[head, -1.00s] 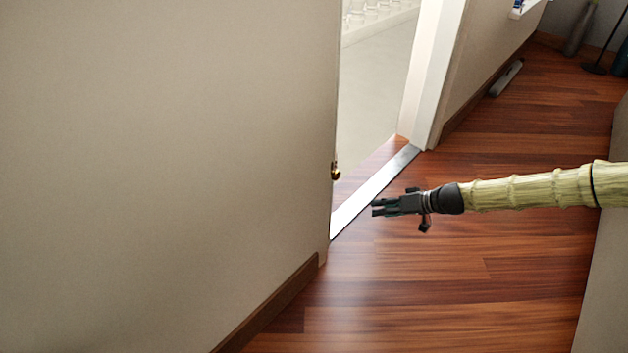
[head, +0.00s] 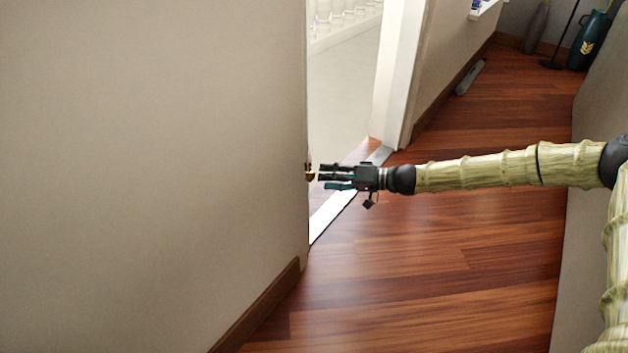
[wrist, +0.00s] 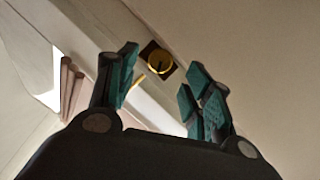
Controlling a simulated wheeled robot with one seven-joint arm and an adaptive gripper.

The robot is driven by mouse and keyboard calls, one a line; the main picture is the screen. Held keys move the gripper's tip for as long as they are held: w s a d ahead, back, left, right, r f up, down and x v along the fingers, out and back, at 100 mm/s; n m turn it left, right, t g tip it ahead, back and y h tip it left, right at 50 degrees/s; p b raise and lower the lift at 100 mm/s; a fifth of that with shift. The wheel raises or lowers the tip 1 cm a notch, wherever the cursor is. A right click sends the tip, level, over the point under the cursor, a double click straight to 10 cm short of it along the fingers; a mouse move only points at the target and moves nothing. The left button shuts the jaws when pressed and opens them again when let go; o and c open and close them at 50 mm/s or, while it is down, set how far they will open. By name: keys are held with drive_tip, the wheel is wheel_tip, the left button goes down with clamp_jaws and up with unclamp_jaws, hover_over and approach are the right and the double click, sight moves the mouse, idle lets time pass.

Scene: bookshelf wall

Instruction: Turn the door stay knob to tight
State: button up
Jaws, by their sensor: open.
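The door stay knob (head: 309,174) is small and brass-coloured, at the edge of the beige wall beside the doorway. In the wrist view the knob (wrist: 160,61) is round and gold on a dark square plate, and it appears just beyond the gap between my fingers. My gripper (head: 325,176) is open and empty, its fingertips pointing left and close to the knob. In the wrist view the teal fingertips of my gripper (wrist: 160,88) stand apart on either side of the knob. I see no contact with it. The knob's turn position cannot be read.
The beige wall (head: 150,170) fills the left side. The doorway's metal threshold strip (head: 335,208) runs below my gripper, and a white door frame (head: 392,75) stands behind. A dark green container (head: 590,42) stands at the far right.

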sight(313, 177)
drive_tip(key=shift+b+x, duration=0.45)
drive_tip(key=shift+x, duration=1.5)
